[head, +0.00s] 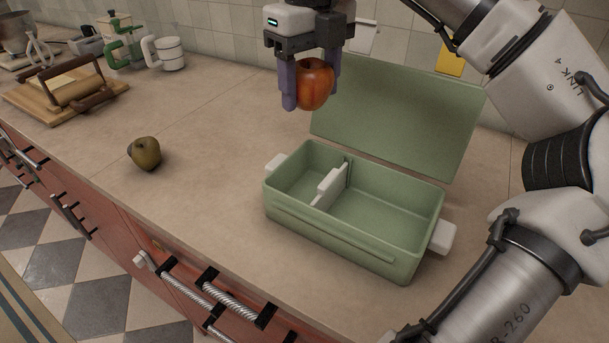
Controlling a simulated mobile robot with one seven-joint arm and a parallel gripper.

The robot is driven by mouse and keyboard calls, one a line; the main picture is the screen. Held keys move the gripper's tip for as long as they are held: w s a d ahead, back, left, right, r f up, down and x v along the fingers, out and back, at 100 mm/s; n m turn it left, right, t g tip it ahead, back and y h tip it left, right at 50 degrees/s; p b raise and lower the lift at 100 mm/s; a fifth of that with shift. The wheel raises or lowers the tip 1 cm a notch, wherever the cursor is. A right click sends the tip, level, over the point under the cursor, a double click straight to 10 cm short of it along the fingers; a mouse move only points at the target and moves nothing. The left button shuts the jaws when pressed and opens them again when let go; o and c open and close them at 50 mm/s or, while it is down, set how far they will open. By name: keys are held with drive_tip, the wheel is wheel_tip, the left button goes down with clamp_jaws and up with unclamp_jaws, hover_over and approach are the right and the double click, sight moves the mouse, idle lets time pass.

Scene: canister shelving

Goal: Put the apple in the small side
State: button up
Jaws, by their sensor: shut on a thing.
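The red and yellow apple (317,84) is held in the air in the head view. My gripper (310,90) is shut on it, with a purple finger on each side. A green box (330,248) stands open on the counter, below the apple and to its right. A white divider (330,186) splits the box into a smaller left compartment (302,176) and a larger right compartment (385,222). Both look empty, though the front wall hides part of the floor. The apple is above the box's back left area and apart from it.
The box's green lid (400,115) stands raised behind it. A dark greenish-brown fruit (146,153) lies on the counter (205,165) to the left. A wooden board (66,95) and a white mug (168,53) stand farther back left. The counter between fruit and box is clear.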

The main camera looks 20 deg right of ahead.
sight(309, 200)
drive_tip(key=shift+w+d, duration=0.1)
drive_tip(key=shift+w, duration=0.15)
drive_tip(key=shift+w+f, duration=0.1)
drive_tip(key=shift+f, duration=0.25)
wheel_tip(309, 200, down, 19)
drive_tip(key=shift+r+p, duration=0.1)
drive_tip(key=shift+p, duration=0.75)
drive_tip(key=shift+f+b, duration=0.35)
drive_tip(key=shift+f, duration=0.05)
drive_tip(key=o, duration=1.1)
drive_tip(key=shift+r, duration=0.1)
drive_tip(key=shift+c, duration=0.2)
drive_tip(key=shift+r, duration=0.15)
wheel_tip(309, 200, up, 12)
drive_tip(key=shift+b, duration=0.35)
